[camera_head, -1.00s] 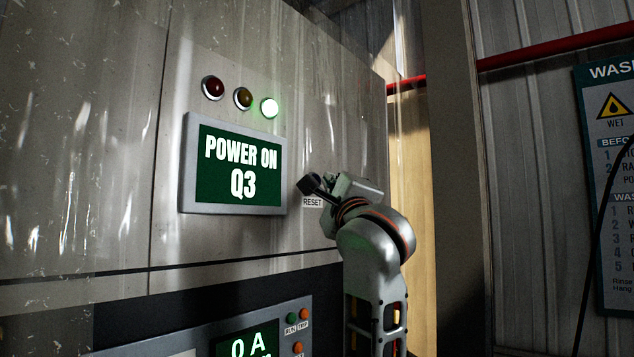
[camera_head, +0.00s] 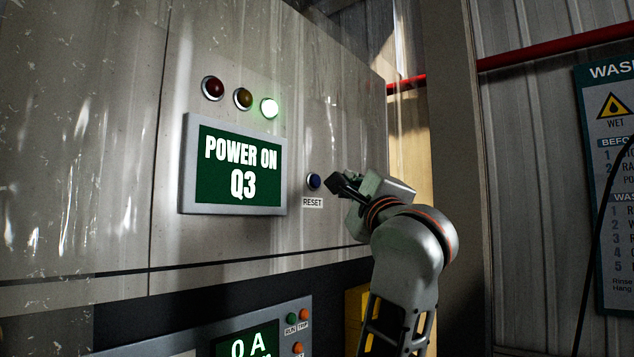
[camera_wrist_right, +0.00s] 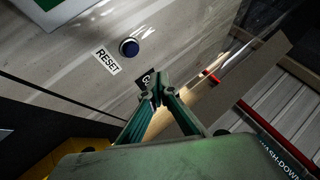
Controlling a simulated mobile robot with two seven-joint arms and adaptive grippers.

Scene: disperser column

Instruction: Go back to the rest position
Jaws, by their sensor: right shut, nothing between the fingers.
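My right gripper (camera_head: 338,186) is shut and empty, a little to the right of the blue reset button (camera_head: 314,181) and apart from it. The button sits above a white RESET label (camera_head: 312,202) on the grey cabinet front. In the right wrist view, the closed fingertips (camera_wrist_right: 154,84) are in the centre, with the blue button (camera_wrist_right: 129,47) and its label (camera_wrist_right: 108,62) beyond them at the upper left. My left gripper is in no view.
The cabinet carries a screen (camera_head: 239,167) reading POWER ON Q3 and a lit green lamp (camera_head: 269,108). A lower panel (camera_head: 295,335) has small buttons. A red pipe (camera_head: 555,47) and a wash-down sign (camera_head: 612,190) are on the right wall.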

